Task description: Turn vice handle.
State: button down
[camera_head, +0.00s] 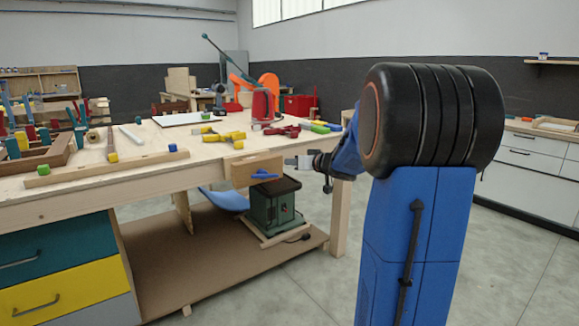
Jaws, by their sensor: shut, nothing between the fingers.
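The vice is a wooden block (243,168) on the front right corner of the workbench. Its small blue handle (264,174) sits on the front face, lying roughly level. My gripper (292,161) is just to the right of the vice, pointing left toward it. It is shut and holds nothing. The fingertips look close to the block's right edge and appear apart from the handle; the exact gap in depth cannot be told. My blue and black arm fills the right of the view and hides part of the wrist.
The workbench (75,194) carries yellow clamps (225,136), red tools (283,131), a red and green press (262,105) and wooden pieces at left. A green machine (273,208) stands on the lower shelf under the vice. Open floor (290,285) lies in front.

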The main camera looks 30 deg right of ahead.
aim_at(263, 175)
jog(key=w+a+f, duration=0.1)
jog(key=w+f, duration=0.4)
jog(key=w, duration=0.2)
jog(key=shift+w+a+f, duration=0.25)
jog(key=shift+w+f, duration=0.1)
jog(key=shift+f, duration=0.05)
